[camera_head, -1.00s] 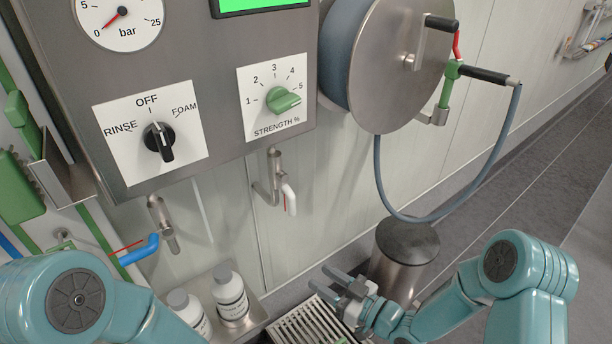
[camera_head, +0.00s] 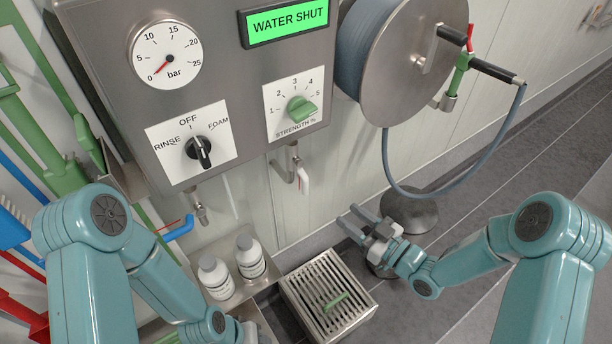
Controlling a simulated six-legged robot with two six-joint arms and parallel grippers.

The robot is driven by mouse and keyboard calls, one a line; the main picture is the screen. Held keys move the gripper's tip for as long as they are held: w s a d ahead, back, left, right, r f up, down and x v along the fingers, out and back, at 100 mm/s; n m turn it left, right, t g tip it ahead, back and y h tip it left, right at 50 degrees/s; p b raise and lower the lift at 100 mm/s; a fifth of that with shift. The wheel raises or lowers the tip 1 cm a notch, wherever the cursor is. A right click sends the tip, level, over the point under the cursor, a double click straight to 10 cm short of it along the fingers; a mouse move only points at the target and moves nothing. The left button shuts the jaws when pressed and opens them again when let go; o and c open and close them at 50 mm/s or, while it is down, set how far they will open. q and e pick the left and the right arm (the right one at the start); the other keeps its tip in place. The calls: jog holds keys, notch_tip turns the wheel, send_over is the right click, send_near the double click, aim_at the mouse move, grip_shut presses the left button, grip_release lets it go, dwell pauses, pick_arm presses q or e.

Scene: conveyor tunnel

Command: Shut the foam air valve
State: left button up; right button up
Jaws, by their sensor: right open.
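A valve with a white lever (camera_head: 303,180) sits on the short metal pipe under the right part of the grey control panel (camera_head: 245,85). No label shows on either valve. The panel's green display (camera_head: 288,22) reads "WATER SHUT". My right gripper (camera_head: 347,216) is open and empty, below and right of the white lever and apart from it.
The selector knob (camera_head: 199,151) is below OFF, and the strength knob (camera_head: 302,109) is beside it. A hose reel (camera_head: 410,70) with a looping hose (camera_head: 478,165) is at right.

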aim_at(308, 185)
jog(key=p+x, duration=0.3)
jog(key=x, duration=1.3)
jog(key=shift+f, duration=0.1)
jog(key=shift+c, duration=0.3)
grip_shut()
jog(key=shift+f, duration=0.1)
